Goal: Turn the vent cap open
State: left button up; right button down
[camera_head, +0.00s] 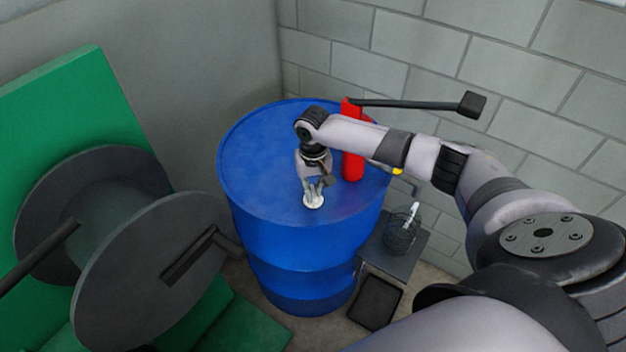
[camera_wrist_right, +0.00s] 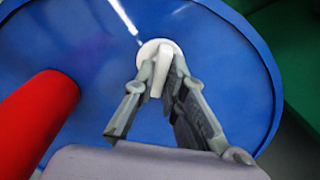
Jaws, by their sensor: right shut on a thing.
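The vent cap (camera_head: 313,204) is a small white round cap with a raised bar across it. It sits on the top of a blue drum (camera_head: 262,190), towards the near side. In the right wrist view the cap (camera_wrist_right: 149,47) shows between and beyond my fingers. My right gripper (camera_head: 314,190) points down from above the drum and is shut on the bar of the cap. In the wrist view the fingertips (camera_wrist_right: 161,75) lie on both sides of the bar. My left gripper is not in view.
A red cylinder (camera_head: 352,160) stands on the drum just right of my gripper; it shows at left in the wrist view (camera_wrist_right: 38,115). A dark reel (camera_head: 140,270) and a green panel (camera_head: 75,115) stand at left. A small stand (camera_head: 398,262) holds a wire basket (camera_head: 402,232) at right.

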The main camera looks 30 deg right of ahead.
aim_at(313, 192)
jog(key=n+p, duration=0.2)
jog(key=n, duration=0.2)
jog(key=shift+r+n+p, duration=0.15)
jog(key=shift+n+p, duration=0.15)
jog(key=n+p, duration=0.1)
jog(key=n, duration=0.3)
dwell(0.3)
jog(key=c, duration=1.6)
grip_release()
jog(key=shift+c, duration=0.2)
notch_tip(313, 192, up, 12)
jog(key=shift+f+n, duration=0.2)
jog(key=shift+n, duration=0.1)
